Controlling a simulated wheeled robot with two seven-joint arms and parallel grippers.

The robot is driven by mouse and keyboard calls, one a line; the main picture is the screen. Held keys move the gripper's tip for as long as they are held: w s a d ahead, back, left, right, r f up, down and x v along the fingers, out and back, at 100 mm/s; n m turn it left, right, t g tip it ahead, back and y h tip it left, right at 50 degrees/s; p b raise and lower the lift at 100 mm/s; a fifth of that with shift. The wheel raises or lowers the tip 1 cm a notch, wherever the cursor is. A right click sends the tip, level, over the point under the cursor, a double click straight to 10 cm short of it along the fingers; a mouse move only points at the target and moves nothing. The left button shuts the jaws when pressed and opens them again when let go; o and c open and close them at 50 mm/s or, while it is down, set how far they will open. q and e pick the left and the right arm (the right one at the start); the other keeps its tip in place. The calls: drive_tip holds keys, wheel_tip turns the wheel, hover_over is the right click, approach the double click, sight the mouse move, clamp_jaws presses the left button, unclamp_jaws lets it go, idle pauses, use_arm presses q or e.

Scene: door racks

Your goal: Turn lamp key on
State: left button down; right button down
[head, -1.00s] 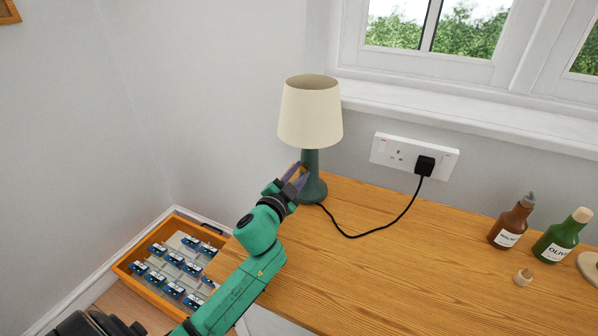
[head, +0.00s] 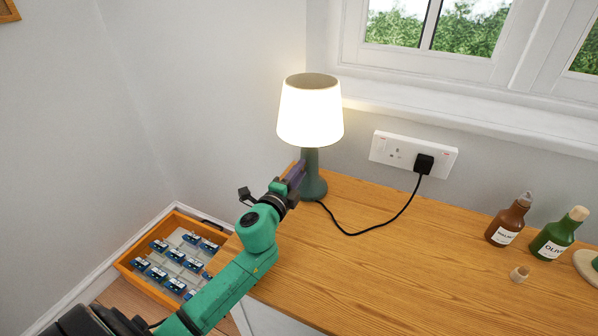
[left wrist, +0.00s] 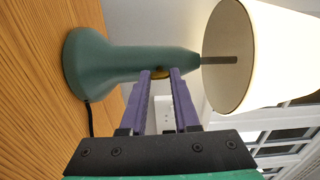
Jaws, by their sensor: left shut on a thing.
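The lamp has a dark green base (head: 313,186) and a cream shade (head: 310,112), and it stands upright at the wooden counter's back left. The shade glows bright and the wall behind it is lit. In the left wrist view the lamp base (left wrist: 115,62) lies sideways, and the brass-coloured lamp key (left wrist: 160,73) shows on the neck between my purple fingertips. My left gripper (head: 299,171) is at the lamp's neck, shut on the key; its fingers (left wrist: 160,74) hide part of it. My right gripper is not in view.
A black cord (head: 366,231) runs from the lamp across the counter (head: 420,270) to a plug in the wall socket (head: 390,150). Brown (head: 508,222) and green (head: 557,236) bottles stand at right. An orange tray (head: 135,262) with small blue items sits lower left.

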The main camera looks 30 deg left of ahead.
use_arm(q)
drive_tip(key=shift+m, duration=0.4)
drive_tip(key=c, duration=0.6)
unclamp_jaws()
drive_tip(key=shift+c, duration=0.2)
drive_tip(key=shift+s, duration=0.1)
drive_tip(key=s+b, duration=0.2)
drive_tip(key=s, duration=1.2)
drive_tip(key=shift+s+d, duration=0.2)
drive_tip(key=shift+d, duration=0.2)
